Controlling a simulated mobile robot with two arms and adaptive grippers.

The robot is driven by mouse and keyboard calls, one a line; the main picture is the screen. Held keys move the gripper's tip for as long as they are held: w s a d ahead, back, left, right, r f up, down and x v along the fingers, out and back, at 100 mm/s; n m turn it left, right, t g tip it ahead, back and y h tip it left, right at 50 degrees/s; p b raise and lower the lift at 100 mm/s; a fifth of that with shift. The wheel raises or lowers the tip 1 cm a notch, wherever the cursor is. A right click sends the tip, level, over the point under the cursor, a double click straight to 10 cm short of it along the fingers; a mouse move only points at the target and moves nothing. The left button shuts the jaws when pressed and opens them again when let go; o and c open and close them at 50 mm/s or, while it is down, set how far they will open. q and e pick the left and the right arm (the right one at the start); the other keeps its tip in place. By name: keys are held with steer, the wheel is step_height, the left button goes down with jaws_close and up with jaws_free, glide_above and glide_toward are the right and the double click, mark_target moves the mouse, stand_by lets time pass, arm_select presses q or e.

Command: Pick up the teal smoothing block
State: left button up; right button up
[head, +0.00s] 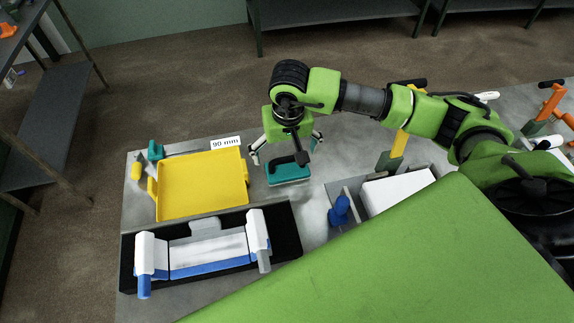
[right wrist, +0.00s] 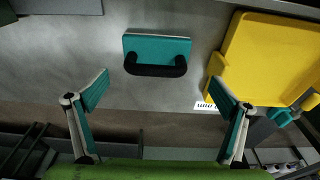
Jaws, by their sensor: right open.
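The teal smoothing block (head: 290,176) lies on the grey table to the right of the yellow tray. It has a dark handle on top. My right gripper (head: 287,145) is open above the block, with its fingers spread to either side. In the right wrist view the block (right wrist: 156,48) and its black handle show whole, beyond and between the open fingertips of my right gripper (right wrist: 160,88). Nothing is between the fingers, and they appear apart from the block. My left gripper is not in view.
The yellow tray (head: 202,212) stands left of the block, with a "90 mm" label (head: 226,143) behind it. A black base (head: 288,237) with a white and blue fixture (head: 208,254) is in front. A blue knob-like piece (head: 340,210) and a white-topped box (head: 398,190) are at the right.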

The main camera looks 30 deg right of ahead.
mark_target(288, 159)
steer(key=shift+w+f, duration=0.1)
steer(key=shift+f, duration=0.15)
steer(key=shift+d+f+p, duration=0.1)
steer(key=shift+f+p, duration=0.2)
steer(key=f+p, duration=0.1)
steer(key=f, duration=0.2)
steer(key=shift+w+d+f+p, duration=0.2)
steer(key=shift+d+p, duration=0.15)
steer(key=shift+w+f, duration=0.15)
steer(key=shift+f, duration=0.4)
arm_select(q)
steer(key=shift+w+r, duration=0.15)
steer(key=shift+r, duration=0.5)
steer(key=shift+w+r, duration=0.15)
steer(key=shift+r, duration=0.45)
arm_select(e)
steer(key=c, duration=1.4)
steer(key=shift+r, duration=0.15)
